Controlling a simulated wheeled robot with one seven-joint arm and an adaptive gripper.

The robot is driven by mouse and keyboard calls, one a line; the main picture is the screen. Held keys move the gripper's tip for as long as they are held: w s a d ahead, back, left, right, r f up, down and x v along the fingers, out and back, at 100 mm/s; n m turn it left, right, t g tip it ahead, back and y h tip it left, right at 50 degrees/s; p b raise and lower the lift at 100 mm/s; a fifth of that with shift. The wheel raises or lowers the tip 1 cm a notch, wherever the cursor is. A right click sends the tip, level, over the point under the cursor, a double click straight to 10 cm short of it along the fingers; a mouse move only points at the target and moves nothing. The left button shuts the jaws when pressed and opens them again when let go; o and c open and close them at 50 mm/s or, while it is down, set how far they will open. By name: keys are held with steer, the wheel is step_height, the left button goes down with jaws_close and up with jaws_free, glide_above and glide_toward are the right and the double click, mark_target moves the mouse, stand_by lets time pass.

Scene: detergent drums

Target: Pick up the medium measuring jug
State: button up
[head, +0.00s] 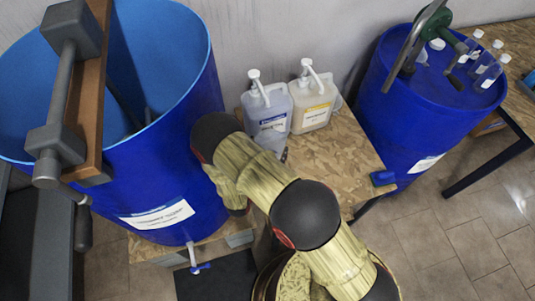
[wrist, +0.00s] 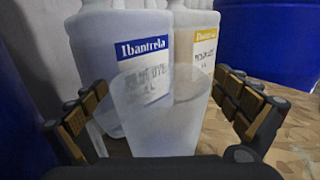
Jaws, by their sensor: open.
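A clear, frosted measuring jug (wrist: 155,115) stands in the middle of the wrist view, in front of two pump bottles. Its size relative to other jugs cannot be told here. My gripper (wrist: 160,86) is open, with one finger on each side of the jug and a visible gap at both sides. In the head view my arm hides the gripper. A pale translucent patch (head: 272,139) below the blue-labelled bottle appears to be the jug, partly covered by my arm.
The blue-labelled bottle (head: 266,108) and yellow-labelled bottle (head: 313,108) stand close behind the jug on a wooden table (head: 338,155). A large blue drum (head: 185,120) rises at left, another (head: 425,115) at right. The table's right part is mostly clear.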

steer(key=shift+w+d, duration=0.1)
steer(key=shift+w, duration=0.1)
steer(key=shift+c, duration=0.9)
steer(key=c, duration=1.4)
steer(key=shift+r, duration=0.15)
steer(key=shift+c, duration=0.2)
